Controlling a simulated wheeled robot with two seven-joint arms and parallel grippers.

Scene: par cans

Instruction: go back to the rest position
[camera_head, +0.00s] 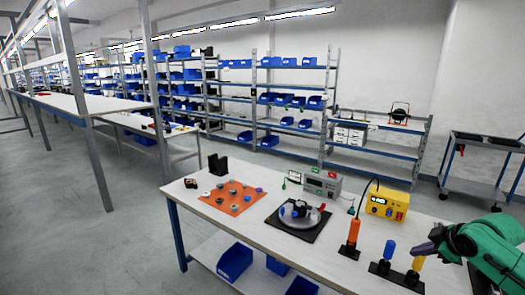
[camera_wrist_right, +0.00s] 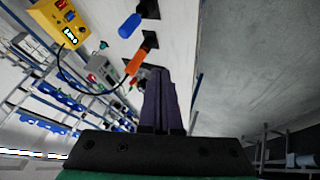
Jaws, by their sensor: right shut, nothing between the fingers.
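My right gripper (camera_head: 424,248) is at the right end of the workbench (camera_head: 345,262), with its green arm coming in from the right. Its dark fingers are together with nothing between them. They are close to the yellow-handled tool (camera_head: 417,264) in the head view; I cannot tell whether they touch it. In the right wrist view the closed fingers (camera_wrist_right: 160,75) point up the picture, near the orange-handled tool (camera_wrist_right: 138,60). My left gripper is not in view.
A blue-handled tool (camera_head: 389,250) stands beside the yellow one. The yellow box (camera_head: 387,203), grey instrument (camera_head: 322,184), black mat (camera_head: 273,222) and orange mat (camera_head: 212,203) occupy the bench. A black cart (camera_head: 485,142) and shelves (camera_head: 375,150) stand behind. Floor at left is clear.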

